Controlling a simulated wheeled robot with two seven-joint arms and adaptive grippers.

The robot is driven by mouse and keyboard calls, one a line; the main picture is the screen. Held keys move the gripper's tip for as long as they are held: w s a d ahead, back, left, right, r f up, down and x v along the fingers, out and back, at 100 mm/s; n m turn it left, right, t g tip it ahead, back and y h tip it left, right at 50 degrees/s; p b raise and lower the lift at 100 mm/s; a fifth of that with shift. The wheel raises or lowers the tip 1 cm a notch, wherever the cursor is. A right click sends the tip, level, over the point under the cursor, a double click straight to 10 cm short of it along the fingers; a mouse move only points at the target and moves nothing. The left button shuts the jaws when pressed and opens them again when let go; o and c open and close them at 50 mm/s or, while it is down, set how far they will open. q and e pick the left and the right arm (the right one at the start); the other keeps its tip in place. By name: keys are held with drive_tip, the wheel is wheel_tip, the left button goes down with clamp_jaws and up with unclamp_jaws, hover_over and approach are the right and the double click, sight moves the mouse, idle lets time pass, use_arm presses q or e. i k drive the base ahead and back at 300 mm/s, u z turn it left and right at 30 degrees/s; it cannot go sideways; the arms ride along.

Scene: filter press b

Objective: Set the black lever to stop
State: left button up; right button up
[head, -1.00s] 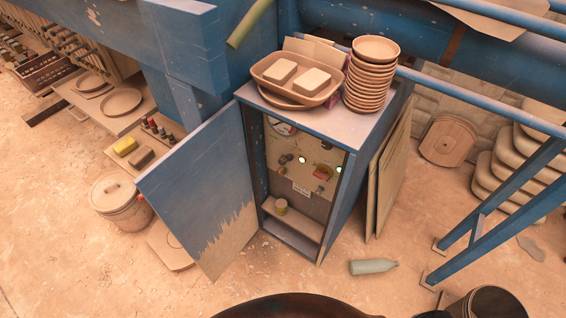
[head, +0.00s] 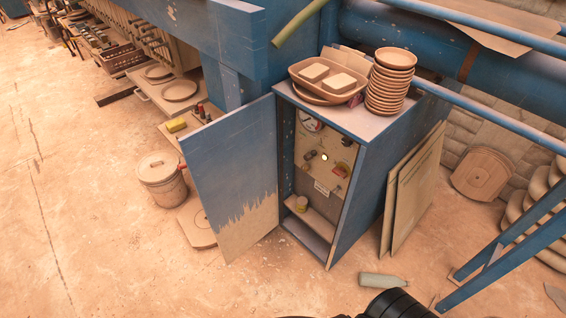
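The blue control cabinet (head: 350,200) stands in the middle with its door (head: 233,180) swung open to the left. Inside is a beige panel with a round gauge (head: 310,121), a lit round lamp (head: 324,157), a small dark lever or knob (head: 310,155) left of the lamp, and a red part (head: 340,171) to the right. A small white label (head: 321,188) sits below them. The dark part is too small to tell its setting or to be sure it is the black lever. Neither gripper is identifiable; a dark part of my body shows at the bottom edge.
Stacked dishes (head: 391,82) and a tray (head: 328,79) with two blocks stand on the cabinet top. Boards (head: 412,195) lean on its right side. A bottle (head: 383,280) lies on the floor. A lidded bucket (head: 162,180) stands left of the door. Floor before the cabinet is mostly clear.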

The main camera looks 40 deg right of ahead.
sight(309, 157)
drive_tip(key=u, duration=0.2)
drive_tip(key=i, duration=0.6)
drive_tip(key=z, duration=0.6)
drive_tip(key=i, duration=0.8)
drive_tip(key=z, duration=0.85)
